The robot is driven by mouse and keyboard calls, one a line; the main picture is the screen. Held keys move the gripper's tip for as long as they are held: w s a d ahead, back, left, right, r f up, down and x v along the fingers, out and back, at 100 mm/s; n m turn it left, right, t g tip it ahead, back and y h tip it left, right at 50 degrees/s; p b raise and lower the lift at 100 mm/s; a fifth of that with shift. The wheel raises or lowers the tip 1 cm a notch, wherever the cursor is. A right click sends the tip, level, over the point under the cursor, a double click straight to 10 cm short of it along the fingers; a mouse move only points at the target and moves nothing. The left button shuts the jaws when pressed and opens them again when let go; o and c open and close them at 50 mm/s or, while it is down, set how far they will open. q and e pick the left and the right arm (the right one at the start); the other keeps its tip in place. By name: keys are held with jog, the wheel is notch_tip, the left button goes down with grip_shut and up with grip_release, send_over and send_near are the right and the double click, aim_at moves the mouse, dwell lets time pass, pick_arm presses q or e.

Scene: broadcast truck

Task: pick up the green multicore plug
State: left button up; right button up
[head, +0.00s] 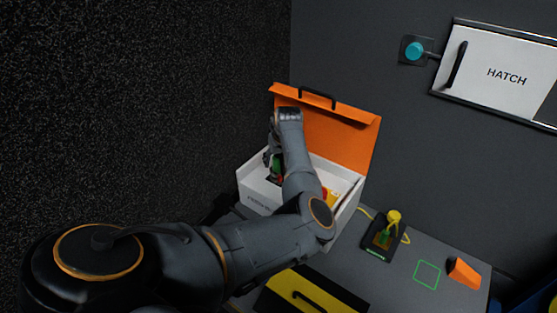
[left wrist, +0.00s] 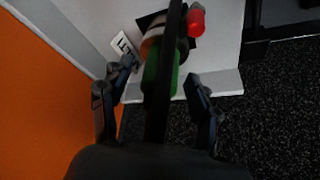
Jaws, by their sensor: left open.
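The green plug (left wrist: 163,75) shows in the left wrist view inside the white box, between the two spread fingers of my left gripper (left wrist: 158,90). A dark upright strip crosses in front of it and hides part of it. In the head view a bit of green (head: 278,163) shows beside my left gripper (head: 269,158), which reaches down into the left part of the box. The gripper is open, and I cannot tell whether a finger touches the plug. A red piece (left wrist: 196,22) is close to the plug's far end. My right gripper is not in view.
The white box (head: 252,186) has a raised orange lid (head: 345,135) behind my arm. Yellow and red items lie in its right part. On the grey table are a black pad (head: 372,251) with a yellow-topped piece and an orange wedge (head: 463,273). A hatch (head: 505,77) is on the wall.

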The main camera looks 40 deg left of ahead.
pick_arm(q)
jog(key=shift+a+f, duration=0.15)
jog(key=shift+f, duration=0.1)
jog(key=c, duration=1.1)
jog(key=shift+w+r, duration=0.1)
jog(key=shift+r, duration=0.1)
